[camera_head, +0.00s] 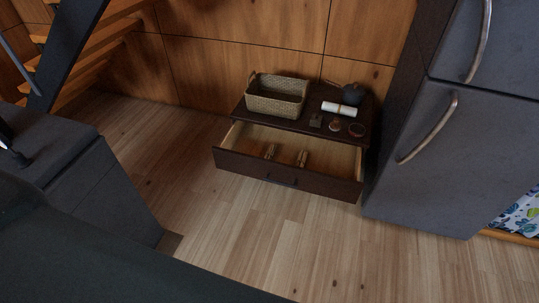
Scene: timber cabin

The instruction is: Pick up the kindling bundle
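Two small light-brown bundles, which look like kindling, lie inside the open drawer of a low dark wooden cabinet. The left kindling bundle (271,151) and the right kindling bundle (302,158) are a short gap apart, near the drawer's front panel. They are small in the view, so single sticks are hard to make out. The drawer (235,161) is pulled out toward me, with a dark handle on its front. Neither of my grippers shows in the head view.
On the cabinet top stand a woven basket (276,97), a white roll (339,109), a dark teapot-like vessel (351,94) and several small items. A grey fridge (440,150) stands close on the right. Dark cabinets (100,185) are at left. The wooden floor (270,225) before the drawer is clear.

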